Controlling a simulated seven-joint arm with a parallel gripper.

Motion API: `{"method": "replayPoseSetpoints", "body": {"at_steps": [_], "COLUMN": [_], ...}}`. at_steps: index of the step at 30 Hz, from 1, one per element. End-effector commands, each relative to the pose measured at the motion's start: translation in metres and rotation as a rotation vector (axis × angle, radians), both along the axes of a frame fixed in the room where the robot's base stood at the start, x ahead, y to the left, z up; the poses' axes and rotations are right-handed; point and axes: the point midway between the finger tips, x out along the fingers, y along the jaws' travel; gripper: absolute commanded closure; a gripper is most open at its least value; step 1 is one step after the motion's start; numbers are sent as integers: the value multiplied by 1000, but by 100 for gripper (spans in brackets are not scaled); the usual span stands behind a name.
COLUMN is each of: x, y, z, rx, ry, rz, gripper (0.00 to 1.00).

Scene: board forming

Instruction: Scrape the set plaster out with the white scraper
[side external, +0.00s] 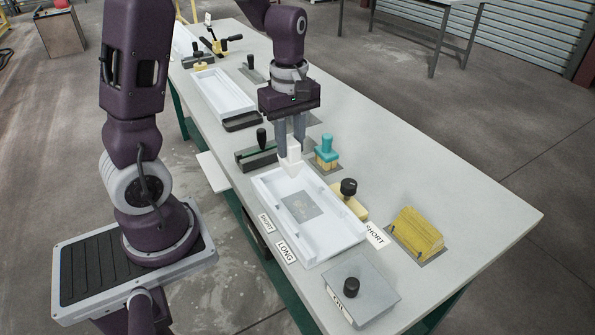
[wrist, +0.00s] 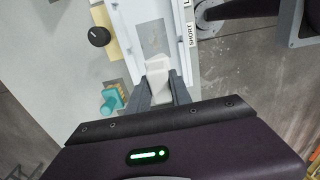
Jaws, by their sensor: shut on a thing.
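My gripper (side external: 291,135) is shut on the white scraper (side external: 293,153) and holds it upright at the far end of the white mould tray (side external: 341,243). In the wrist view the white scraper (wrist: 158,76) sits between the fingers of my gripper (wrist: 160,92), with its end toward the tray (wrist: 137,12). A grey rectangular patch (side external: 302,206), perhaps the set plaster, lies on the tray floor; it also shows in the wrist view (wrist: 153,38). I cannot tell whether the scraper touches the tray.
A teal-handled tool (side external: 326,150) stands close right of the scraper. A black-knobbed yellow block (side external: 349,203) sits at the tray's right side. A yellow stack (side external: 415,235) and a grey lidded box (side external: 361,290) are nearer the front. Another white tray (side external: 222,95) lies behind.

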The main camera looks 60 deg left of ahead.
Motion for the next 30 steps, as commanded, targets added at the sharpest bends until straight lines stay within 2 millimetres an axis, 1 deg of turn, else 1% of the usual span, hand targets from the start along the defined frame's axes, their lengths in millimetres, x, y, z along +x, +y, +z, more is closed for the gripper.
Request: {"method": "replayPoseSetpoints", "body": {"at_steps": [8, 26, 30], "x": [1, 1, 1], "y": [0, 0, -2], "z": [-11, -64, -82], "rx": [0, 0, -1], "ry": [-1, 1, 1], "rz": [1, 0, 0], "gripper": [100, 100, 100]}}
